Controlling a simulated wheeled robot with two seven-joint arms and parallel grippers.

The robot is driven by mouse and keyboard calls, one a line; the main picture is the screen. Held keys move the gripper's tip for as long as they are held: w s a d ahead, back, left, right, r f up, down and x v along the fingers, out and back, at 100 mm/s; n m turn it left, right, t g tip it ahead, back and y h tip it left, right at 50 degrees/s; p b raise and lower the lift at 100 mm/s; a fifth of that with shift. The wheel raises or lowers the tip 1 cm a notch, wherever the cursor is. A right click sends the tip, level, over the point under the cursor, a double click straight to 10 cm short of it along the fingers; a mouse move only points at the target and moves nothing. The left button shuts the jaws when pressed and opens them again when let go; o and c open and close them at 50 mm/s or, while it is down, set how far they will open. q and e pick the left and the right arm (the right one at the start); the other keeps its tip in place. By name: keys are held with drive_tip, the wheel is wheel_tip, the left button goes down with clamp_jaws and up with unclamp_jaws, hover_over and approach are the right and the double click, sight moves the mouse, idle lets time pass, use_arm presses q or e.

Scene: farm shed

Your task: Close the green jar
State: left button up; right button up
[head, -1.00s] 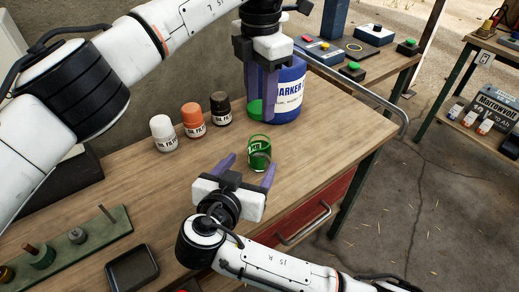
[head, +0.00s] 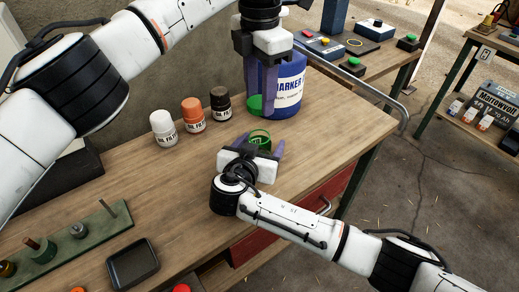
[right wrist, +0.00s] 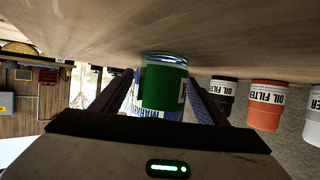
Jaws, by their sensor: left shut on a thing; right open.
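The green jar (head: 260,139) stands upright and open-topped on the wooden workbench, partly hidden by my right gripper in the head view. My right gripper (head: 252,143) is open, with its fingers on either side of the jar. The right wrist view shows the jar (right wrist: 163,87) between the fingers, with gaps at both sides. My left gripper (head: 256,108) points down behind the jar, shut on a green lid (head: 255,104). The lid is above and behind the jar in the picture, in front of a blue container.
The blue marker container (head: 288,85) stands behind the lid. White (head: 164,129), orange (head: 193,118) and black (head: 220,104) oil filter cans stand left of the jar. A peg rack (head: 75,243) and a black tray (head: 132,263) lie at front left. The bench right of the jar is clear.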

sight(260, 113)
drive_tip(key=shift+w+d+f, duration=0.15)
drive_tip(key=shift+w+f, duration=0.05)
drive_tip(key=shift+w, duration=0.3)
drive_tip(key=c, duration=1.6)
use_arm(q)
drive_tip(key=shift+f, duration=2.5)
drive_tip(key=shift+f, duration=0.15)
drive_tip(key=shift+f, duration=0.75)
drive_tip(key=shift+f, duration=0.6)
use_arm(e)
clamp_jaws()
